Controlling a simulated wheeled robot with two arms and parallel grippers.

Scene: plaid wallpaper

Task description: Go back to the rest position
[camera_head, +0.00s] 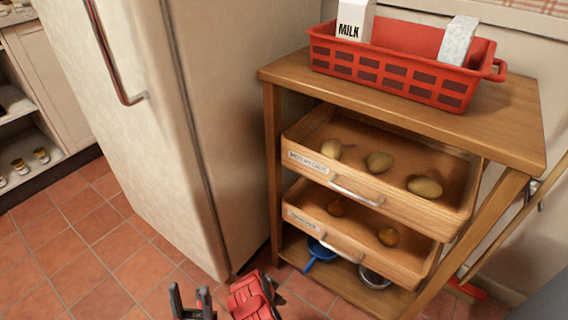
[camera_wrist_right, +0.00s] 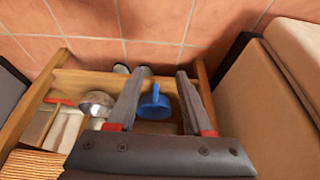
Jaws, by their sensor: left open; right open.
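My left gripper (camera_head: 190,292) shows at the bottom edge of the head view, with its two dark fingers apart and nothing between them. It is over the tiled floor, in front of the fridge and left of the wooden cart. My right gripper (camera_wrist_right: 158,73) shows in the right wrist view with its fingers spread and empty. A blue pan (camera_wrist_right: 154,105) lies beyond and between these fingers, apart from them as far as I can tell. Red parts of my own arm are beside the left gripper.
A red basket (camera_head: 380,62) with a milk carton (camera_head: 354,20) stands on top. The blue pan (camera_head: 320,252) is on the low shelf. The fridge (camera_head: 130,130) stands left; floor (camera_head: 80,250) there is clear.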

